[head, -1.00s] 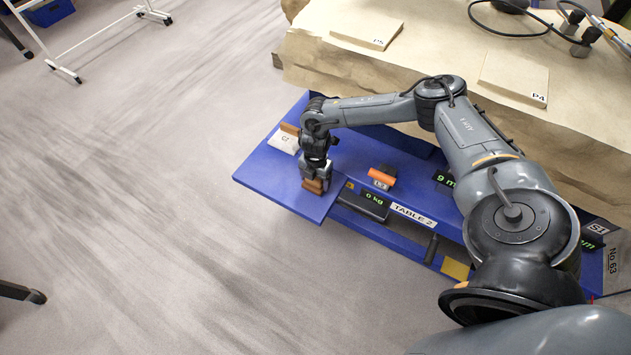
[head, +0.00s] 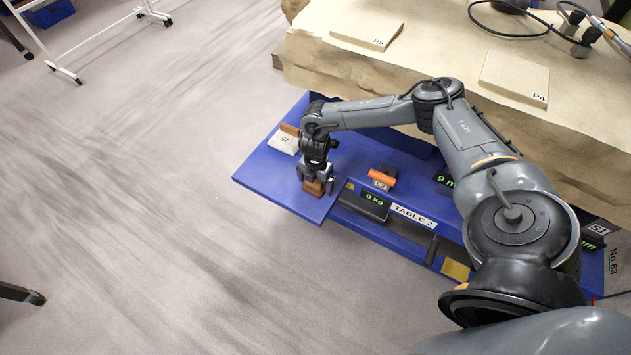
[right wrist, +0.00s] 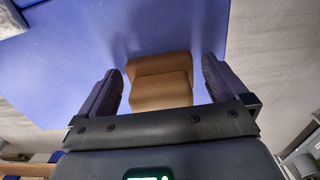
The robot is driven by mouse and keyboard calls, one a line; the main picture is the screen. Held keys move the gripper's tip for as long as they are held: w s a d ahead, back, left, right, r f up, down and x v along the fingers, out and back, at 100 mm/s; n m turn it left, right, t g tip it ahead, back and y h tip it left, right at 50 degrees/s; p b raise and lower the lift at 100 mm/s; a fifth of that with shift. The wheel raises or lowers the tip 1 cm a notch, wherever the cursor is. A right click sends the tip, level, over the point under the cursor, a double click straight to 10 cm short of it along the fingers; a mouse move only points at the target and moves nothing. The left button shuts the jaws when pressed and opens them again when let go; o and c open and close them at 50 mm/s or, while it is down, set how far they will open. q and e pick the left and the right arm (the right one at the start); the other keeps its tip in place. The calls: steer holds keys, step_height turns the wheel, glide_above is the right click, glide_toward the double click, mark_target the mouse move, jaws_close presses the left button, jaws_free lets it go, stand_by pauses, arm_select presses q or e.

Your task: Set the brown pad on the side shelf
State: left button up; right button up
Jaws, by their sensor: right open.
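The brown pad (head: 313,188) rests on the blue side shelf (head: 268,180), near its front right edge. In the right wrist view the pad (right wrist: 160,82) looks like a small stepped block standing on the blue surface (right wrist: 85,65). My right gripper (head: 317,182) is open and low over the shelf. In the right wrist view the fingers of my right gripper (right wrist: 163,88) stand on either side of the pad, with a visible gap on both sides. My left gripper is not in view.
A white bag (head: 284,142) and another brown block (head: 290,129) sit behind on the shelf. To the right are an orange-topped item (head: 382,176), a scale display (head: 365,201) and a TABLE 2 label (head: 412,215). A paper-covered table (head: 440,50) stands behind. Open floor lies left.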

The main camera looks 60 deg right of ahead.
step_height(320, 180, up, 11)
steer(key=p, duration=0.2)
steer(key=shift+r+p, duration=0.15)
steer(key=shift+p, duration=0.25)
steer(key=shift+w+a, duration=0.15)
steer(key=shift+a, duration=0.25)
steer(key=w+a+f+n+t+y, duration=0.1)
steer(key=w+a+f, duration=0.15)
steer(key=a, duration=0.65)
steer(key=w+a+f+n+t+y, duration=0.1)
steer(key=a+f+t, duration=0.15)
steer(key=a, duration=0.65)
steer(key=s+a+r+m+t+y, duration=0.1)
steer(key=a, duration=0.8)
steer(key=s+a+r+m+t+y, duration=0.1)
steer(key=a+r+t, duration=0.1)
steer(key=a, duration=0.7)
steer(key=s+d+r+m+g+h, duration=0.1)
steer(key=s+d+m+h, duration=0.1)
steer(key=s+d+m, duration=0.2)
steer(key=s+d+r+m+g+h, duration=0.1)
steer(key=s+d+m, duration=0.4)
steer(key=s+m, duration=0.6)
steer(key=shift+s+d+r+m+g+h, duration=0.2)
steer(key=shift+d+r+m+g+h, duration=0.1)
steer(key=shift+r+g+h, duration=0.2)
